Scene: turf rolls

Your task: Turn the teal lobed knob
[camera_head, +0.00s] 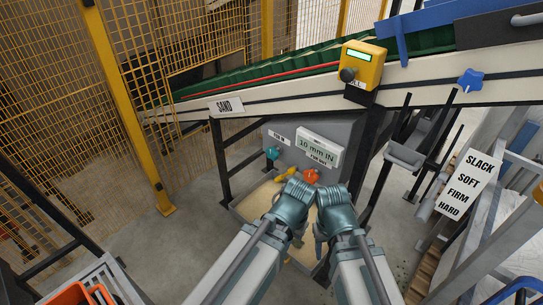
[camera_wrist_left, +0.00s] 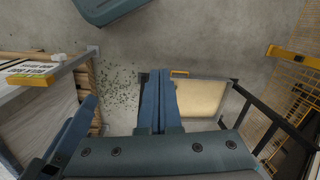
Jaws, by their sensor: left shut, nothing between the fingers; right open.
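The teal lobed knob (camera_head: 272,153) is on the front of the grey box (camera_head: 343,130) under the conveyor, left of the display reading "10 mm IN". My left gripper (camera_wrist_left: 158,76) is shut and empty in the left wrist view, over the floor. In the head view its fingers are hidden behind my left wrist, below and right of the knob. My right gripper (camera_head: 320,238) is open, pointing down, its fingers partly hidden by my arm. Both grippers are apart from the teal knob.
An orange knob (camera_head: 311,176) and a yellow handle (camera_head: 291,174) are close to my wrists. A sand-coloured tray (camera_head: 240,212) lies below. A blue lobed knob (camera_head: 470,80) is on the conveyor side. A yellow fence (camera_head: 130,110) stands left. Black posts flank the box.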

